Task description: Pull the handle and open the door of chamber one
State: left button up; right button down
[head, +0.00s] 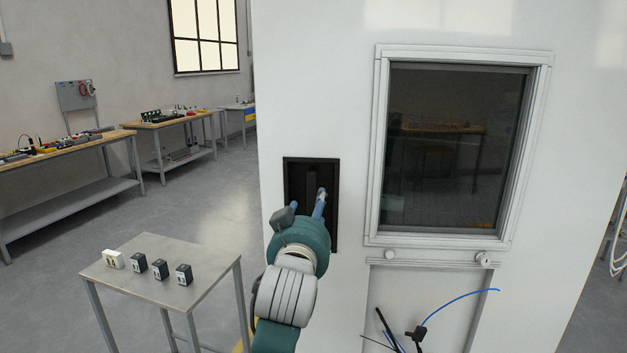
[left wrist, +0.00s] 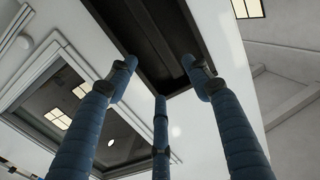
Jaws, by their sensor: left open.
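The chamber (head: 345,40) is a large white cabinet. Its door has a dark framed window (head: 450,150). A black recessed handle panel (head: 297,172) is set in the white wall left of the window, with a dark vertical bar inside that looks like the handle. My left gripper (head: 305,203) is open in front of this panel and hides its lower part. In the left wrist view, the three blue fingers (left wrist: 162,85) are spread and empty below the black panel (left wrist: 145,35). Contact with the handle cannot be told. My right gripper is not in view.
A small metal table (head: 205,262) with several small boxes (head: 160,268) stands left of my arm. Workbenches (head: 70,152) line the far left wall. Thin blue and black cables (head: 450,305) show before the lower cabinet. Open floor lies left of the chamber.

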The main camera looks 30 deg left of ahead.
aim_at(314, 188)
pick_arm(q)
jog(key=p+x, duration=0.1)
jog(key=x, duration=0.2)
jog(key=r+p+x, duration=0.1)
jog(key=p+x, duration=0.1)
jog(key=x, duration=0.1)
jog(key=p+x, duration=0.1)
jog(key=x, duration=0.3)
jog(key=shift+s+a+r, duration=0.2)
jog(key=shift+a, duration=0.05)
jog(key=shift+w+a+f, duration=0.1)
jog(key=shift+w, duration=0.2)
grip_shut()
